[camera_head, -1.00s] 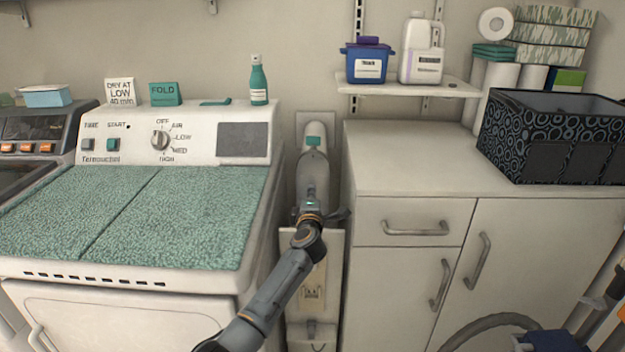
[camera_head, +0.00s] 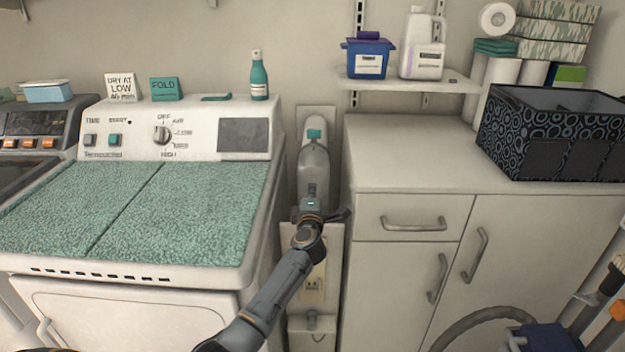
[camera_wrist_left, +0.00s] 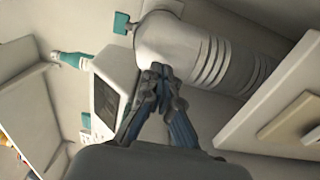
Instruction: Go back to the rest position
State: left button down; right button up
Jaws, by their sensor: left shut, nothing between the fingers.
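My left gripper (camera_head: 322,213) reaches in from the bottom of the head view, in front of the gap between the white dryer and the cabinet. Its fingers are shut with nothing between them. In the left wrist view the closed fingertips (camera_wrist_left: 158,78) point toward a pale ribbed duct (camera_wrist_left: 205,60). I cannot tell whether they touch it. The duct (camera_head: 314,160) stands behind the gripper in the head view. My right gripper is not in view.
The dryer (camera_head: 140,290) with green mats stands left of my arm. The white cabinet (camera_head: 400,170) stands close on the right and carries a dark patterned bin (camera_head: 545,150). A shelf (camera_head: 405,84) above holds a blue tub (camera_head: 367,58) and a white jug (camera_head: 421,45).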

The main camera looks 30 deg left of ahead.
pick_arm(q)
jog(key=p+v, duration=0.2)
jog(key=v, duration=0.1)
jog(key=shift+s+d, duration=0.15)
jog(key=shift+s, duration=0.1)
jog(key=shift+f, duration=0.1)
